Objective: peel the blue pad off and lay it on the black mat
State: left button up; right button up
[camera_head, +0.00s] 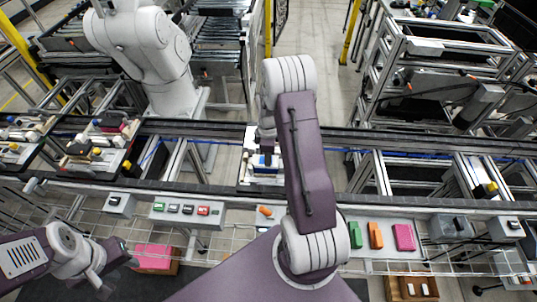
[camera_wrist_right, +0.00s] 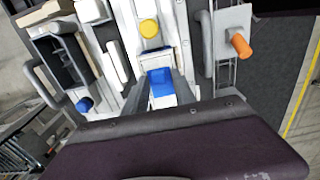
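A blue pad (camera_wrist_right: 162,88) shows in the right wrist view on a white fixture, with a small white patch near its lower end. In the head view a small bit of blue (camera_head: 257,160) shows at the pallet below my right gripper (camera_head: 266,143). In the wrist view the grey fingers of that gripper (camera_wrist_right: 161,84) stand apart on either side of the pad; whether they touch it I cannot tell. My left gripper (camera_head: 98,272) is low at the left, away from the pallet, its fingers unclear. I cannot clearly make out a black mat.
A yellow round part (camera_wrist_right: 149,28) stands just beyond the pad, and an orange knob (camera_wrist_right: 240,45) is to the right. The conveyor rail (camera_head: 400,198) runs across the head view. Control boxes (camera_head: 186,210) and coloured blocks (camera_head: 376,236) line its near side. A white robot arm (camera_head: 140,40) stands behind.

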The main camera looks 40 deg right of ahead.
jog(key=o, duration=0.5)
jog(key=shift+c, duration=0.2)
grip_shut()
jog(key=shift+r, duration=0.35)
jog(key=shift+r+p, duration=2.35)
jog(key=shift+r, duration=0.15)
jog(key=shift+f, duration=0.1)
